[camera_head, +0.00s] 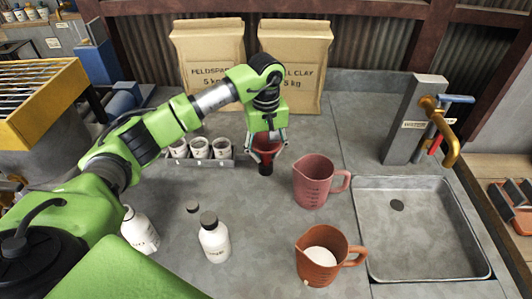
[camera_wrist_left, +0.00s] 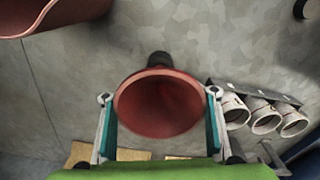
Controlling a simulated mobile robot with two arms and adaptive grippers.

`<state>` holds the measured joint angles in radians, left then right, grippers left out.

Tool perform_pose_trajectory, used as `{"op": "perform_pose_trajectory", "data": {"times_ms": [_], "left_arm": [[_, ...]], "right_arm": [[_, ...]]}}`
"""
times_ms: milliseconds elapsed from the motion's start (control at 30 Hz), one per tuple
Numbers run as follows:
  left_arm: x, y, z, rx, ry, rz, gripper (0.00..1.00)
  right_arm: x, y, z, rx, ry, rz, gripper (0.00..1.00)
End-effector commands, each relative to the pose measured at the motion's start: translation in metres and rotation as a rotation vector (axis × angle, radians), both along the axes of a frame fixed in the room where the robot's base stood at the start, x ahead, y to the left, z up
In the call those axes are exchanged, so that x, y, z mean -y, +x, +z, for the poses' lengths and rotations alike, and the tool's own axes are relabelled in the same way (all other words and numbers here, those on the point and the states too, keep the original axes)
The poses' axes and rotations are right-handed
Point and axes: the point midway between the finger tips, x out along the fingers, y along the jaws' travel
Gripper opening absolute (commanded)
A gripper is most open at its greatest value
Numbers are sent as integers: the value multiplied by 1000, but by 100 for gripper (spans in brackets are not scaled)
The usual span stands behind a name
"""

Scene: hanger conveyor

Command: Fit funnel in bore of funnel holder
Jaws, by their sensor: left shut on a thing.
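The red funnel (camera_wrist_left: 158,104) is held between the two fingers of my left gripper (camera_wrist_left: 160,115), its wide mouth facing the wrist camera. In the head view the funnel (camera_head: 267,144) hangs under my left gripper (camera_head: 267,148), beside the right end of the cup rack. A dark cylindrical part (camera_head: 265,167) shows just below the funnel, also seen past its rim in the wrist view (camera_wrist_left: 159,59). I cannot tell whether it is the funnel's spout or a separate piece. I cannot clearly pick out the funnel holder or its bore. My right gripper is not in view.
A metal rack (camera_head: 228,162) holds three white cups. A pink jug (camera_head: 312,182) stands right of the funnel, and a brown jug (camera_head: 318,257) with white contents stands nearer. White bottles (camera_head: 214,242) stand at front. Two paper sacks (camera_head: 207,50) stand behind. A sink (camera_head: 425,240) is right.

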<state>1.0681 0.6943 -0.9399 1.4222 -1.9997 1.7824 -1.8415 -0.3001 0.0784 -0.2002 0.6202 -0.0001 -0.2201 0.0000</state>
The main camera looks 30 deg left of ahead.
Motion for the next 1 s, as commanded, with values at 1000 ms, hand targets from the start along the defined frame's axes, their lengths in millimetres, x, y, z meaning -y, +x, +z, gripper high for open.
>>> {"op": "perform_pose_trajectory", "data": {"times_ms": [1000], "left_arm": [[0,0,-10,0,0,0,26]], "right_arm": [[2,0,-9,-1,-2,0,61]]}}
